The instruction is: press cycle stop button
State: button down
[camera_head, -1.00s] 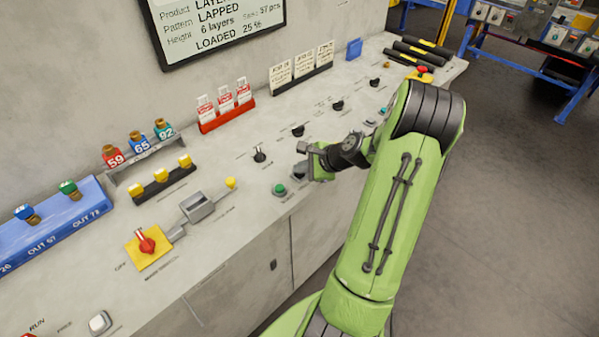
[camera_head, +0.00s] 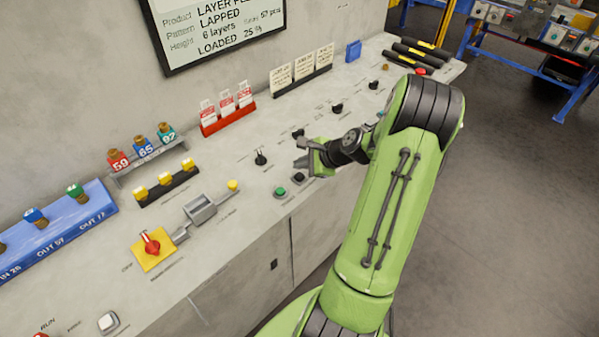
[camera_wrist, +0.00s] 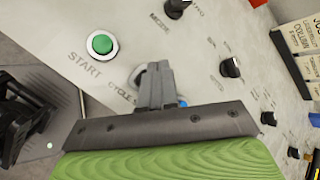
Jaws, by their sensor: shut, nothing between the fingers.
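The cycle stop button (camera_head: 299,178) is a dark round button on the grey console, just right of the green START button (camera_head: 281,192). In the wrist view the green START button (camera_wrist: 102,43) is clear. Beside it, the "CYCLE S..." label is partly covered, and only a pale edge of the cycle stop button's ring (camera_wrist: 139,74) shows behind my fingers. My gripper (camera_head: 300,161) is shut and empty, just above and behind the cycle stop button in the head view. Its closed fingers (camera_wrist: 155,82) overlap the button in the wrist view. I cannot tell whether they touch it.
A black selector knob (camera_head: 261,158) stands left of my gripper, and the MODE knob (camera_wrist: 176,8) shows in the wrist view. A red rack of tags (camera_head: 228,119) is farther back. A yellow plate with a red switch (camera_head: 151,246) is at lower left.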

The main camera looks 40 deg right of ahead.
aim_at(302, 177)
notch_tip(302, 177, up, 4)
jog(key=p, duration=0.3)
jog(key=shift+f, duration=0.2)
dwell(0.5)
jog(key=s+a+r+n+g+h, duration=0.1)
jog(key=s+a+r+n+g, duration=0.1)
jog(key=a+r+n, duration=0.6)
jog(key=s+a+r+n+g, duration=0.2)
jog(key=a+r+n, duration=0.35)
jog(key=a, duration=0.55)
jog(key=s+a+r+n, duration=0.2)
jog(key=s+a+n, duration=0.1)
jog(key=s+n, duration=0.2)
jog(key=s+a+r+n+h, duration=0.1)
jog(key=s+a+n, duration=0.3)
jog(key=s, duration=0.6)
jog(key=shift+r+n+t, duration=0.3)
jog(key=shift+r+n, duration=0.35)
jog(key=shift+n, duration=0.3)
